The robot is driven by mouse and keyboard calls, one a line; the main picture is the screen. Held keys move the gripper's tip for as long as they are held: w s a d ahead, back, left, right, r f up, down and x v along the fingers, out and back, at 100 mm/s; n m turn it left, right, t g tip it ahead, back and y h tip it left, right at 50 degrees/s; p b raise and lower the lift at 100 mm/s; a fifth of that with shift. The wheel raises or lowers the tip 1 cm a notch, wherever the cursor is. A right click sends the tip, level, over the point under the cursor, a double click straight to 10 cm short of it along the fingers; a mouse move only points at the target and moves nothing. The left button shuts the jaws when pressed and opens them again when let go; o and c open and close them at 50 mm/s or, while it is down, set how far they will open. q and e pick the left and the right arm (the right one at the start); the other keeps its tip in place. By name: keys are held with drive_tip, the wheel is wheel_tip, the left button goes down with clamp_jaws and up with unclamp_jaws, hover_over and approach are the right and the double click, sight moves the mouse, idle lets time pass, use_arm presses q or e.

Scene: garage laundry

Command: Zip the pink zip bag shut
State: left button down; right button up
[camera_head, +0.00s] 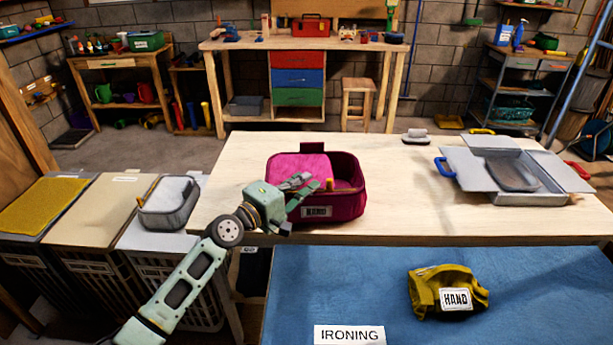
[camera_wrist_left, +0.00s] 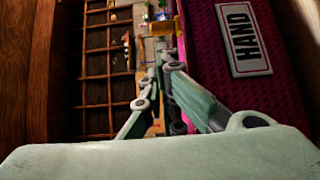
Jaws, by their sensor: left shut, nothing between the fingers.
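The pink zip bag (camera_head: 346,205) sits upright on the pale wooden table, with a HAND label on its front. Its top looks open, with a lighter pink panel (camera_head: 300,165) at the back left and a yellow tab (camera_head: 330,184) inside the outline, partly behind my gripper. My left gripper (camera_head: 311,181) is at the bag's front left, over or against its rim; contact cannot be told. It is shut and empty. In the left wrist view, the bag's side (camera_wrist_left: 205,35) with its label fills the right, beside my left gripper (camera_wrist_left: 158,85). My right gripper is not in view.
A grey open-flapped container (camera_head: 520,198) stands at the table's right. A yellow bag (camera_head: 448,292) also labelled HAND lies on the blue ironing surface (camera_head: 330,280) in front.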

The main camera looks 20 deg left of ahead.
sight(332, 182)
use_arm(q)
drive_tip(key=shift+w+d, duration=0.15)
drive_tip(key=shift+d, duration=0.3)
drive_tip(key=w+d, duration=0.1)
drive_tip(key=d, duration=0.1)
drive_tip(key=d+p, duration=0.1)
drive_tip(key=d, duration=0.1)
drive_tip(key=w+d+p, duration=0.1)
drive_tip(key=d, duration=0.1)
drive_tip(key=shift+w+d, duration=0.3)
drive_tip(key=shift+d, duration=0.1)
drive_tip(key=shift+a, duration=0.1)
